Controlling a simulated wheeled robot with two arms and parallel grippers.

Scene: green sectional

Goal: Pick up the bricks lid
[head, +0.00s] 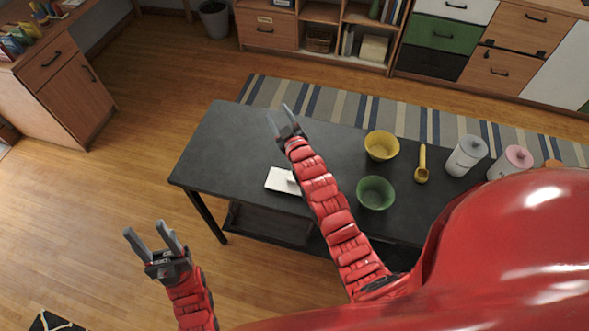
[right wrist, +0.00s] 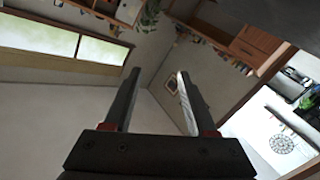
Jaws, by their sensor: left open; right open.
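A flat white piece with a small raised handle, which looks like the bricks lid (head: 280,181), lies on the dark table (head: 228,145). My right forearm covers its right end in the head view. My right gripper (head: 279,111) is open and empty, beyond the lid near the table's far edge. In the right wrist view, the right gripper (right wrist: 157,76) has its fingers apart with nothing between them, facing the room's walls. My left gripper (head: 146,229) is open and empty, left of the table over the wooden floor.
A yellow bowl (head: 382,144), a green bowl (head: 375,192), a yellow ladle (head: 422,168), a white canister (head: 466,155) and a pink-topped canister (head: 510,161) stand on the table's right part. The table's left end is clear. Drawers (head: 448,35) line the back.

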